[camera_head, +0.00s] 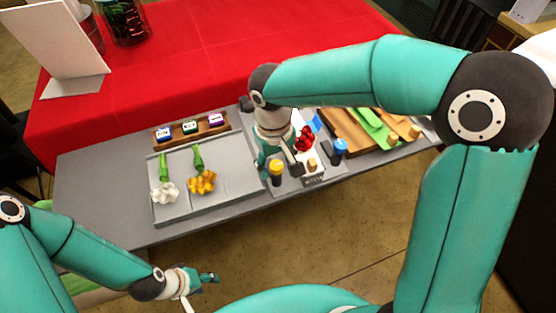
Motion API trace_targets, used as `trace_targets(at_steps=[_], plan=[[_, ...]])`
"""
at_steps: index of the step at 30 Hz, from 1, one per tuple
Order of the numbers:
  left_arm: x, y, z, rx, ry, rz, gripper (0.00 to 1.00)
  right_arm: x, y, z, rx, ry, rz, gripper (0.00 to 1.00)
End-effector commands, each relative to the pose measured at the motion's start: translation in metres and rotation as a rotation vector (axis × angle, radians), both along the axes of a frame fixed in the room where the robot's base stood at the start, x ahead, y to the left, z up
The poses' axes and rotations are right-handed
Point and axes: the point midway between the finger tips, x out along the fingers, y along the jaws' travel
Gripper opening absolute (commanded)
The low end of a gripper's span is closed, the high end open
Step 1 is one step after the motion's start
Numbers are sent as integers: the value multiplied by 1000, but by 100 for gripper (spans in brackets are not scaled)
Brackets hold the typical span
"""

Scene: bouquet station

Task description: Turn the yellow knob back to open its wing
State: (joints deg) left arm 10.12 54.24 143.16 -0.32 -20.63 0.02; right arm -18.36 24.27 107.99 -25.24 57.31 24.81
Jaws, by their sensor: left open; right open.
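The yellow knob (276,172) has a yellow cap on a dark lower part and stands near the front edge of the grey table, in the middle of the head view. My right gripper (279,165) points down right at the yellow knob, its open fingers to either side in the picture; I cannot tell whether they touch it. The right gripper hides what lies behind the knob, and I cannot make out the wing's position. My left gripper (208,278) is open and empty, low in front of the table, away from the knob.
The grey tray (232,165) at left holds a white flower (164,192) and an orange flower (202,182). A wooden rack (191,131) stands behind; a wooden board (345,130) lies right.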

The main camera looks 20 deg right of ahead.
Motion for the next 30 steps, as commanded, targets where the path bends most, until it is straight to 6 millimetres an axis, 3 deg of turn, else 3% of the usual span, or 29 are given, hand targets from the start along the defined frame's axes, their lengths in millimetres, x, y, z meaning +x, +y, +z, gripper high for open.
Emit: trace_targets(at_steps=[3, 13, 14, 30], plan=[[0, 0, 0, 0, 0, 0, 49, 0, 0, 0, 0, 1, 0, 56], [0, 0, 0, 0, 0, 0, 49, 0, 0, 0, 0, 1, 0, 1], [0, -1, 0, 0, 0, -3, 49, 0, -7, 0, 0, 1, -6, 0], [0, 0, 1, 0, 0, 0, 49, 0, -1, 1, -2, 0, 147, 0]])
